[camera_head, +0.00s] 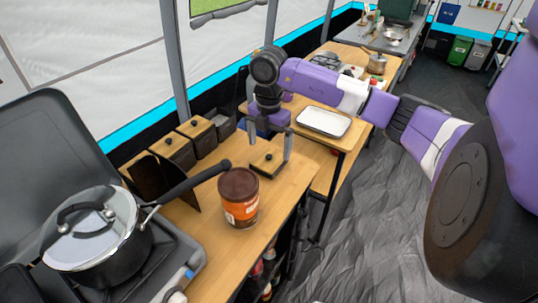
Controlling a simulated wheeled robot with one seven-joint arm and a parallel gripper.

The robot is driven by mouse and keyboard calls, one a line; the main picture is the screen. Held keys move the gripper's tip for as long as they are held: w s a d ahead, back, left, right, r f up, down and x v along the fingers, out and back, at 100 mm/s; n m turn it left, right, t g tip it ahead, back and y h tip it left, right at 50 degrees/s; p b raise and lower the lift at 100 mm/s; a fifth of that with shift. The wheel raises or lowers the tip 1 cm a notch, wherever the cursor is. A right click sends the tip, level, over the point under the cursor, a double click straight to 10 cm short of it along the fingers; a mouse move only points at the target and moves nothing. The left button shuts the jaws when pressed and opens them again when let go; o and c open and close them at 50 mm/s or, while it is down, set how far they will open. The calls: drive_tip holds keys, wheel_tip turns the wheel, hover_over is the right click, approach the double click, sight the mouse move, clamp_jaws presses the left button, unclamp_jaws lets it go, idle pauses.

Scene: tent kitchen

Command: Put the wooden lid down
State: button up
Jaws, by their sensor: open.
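The wooden lid (261,165), a small flat light-brown piece with a black knob, appears to lie on the wooden counter (213,241), behind the brown canister. My gripper (269,150) is just above it, pointing down. Its two fingers are spread apart, one to the left and one to the right of the lid's knob, and the jaws are open. Nothing shows between the fingers above the lid. Whether a fingertip touches the lid cannot be told.
A brown canister (240,205) stands in front of the lid. Two lidded boxes (199,136) (173,148) and an open dark box (225,126) stand behind left. A pot (103,250) with a long handle sits on the stove at left. A white tray (324,122) lies behind.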

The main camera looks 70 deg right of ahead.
sight(269, 155)
wheel_tip(269, 155, up, 7)
drive_tip(key=shift+r+b, duration=0.15)
drive_tip(key=shift+b, duration=0.25)
idle(0.4)
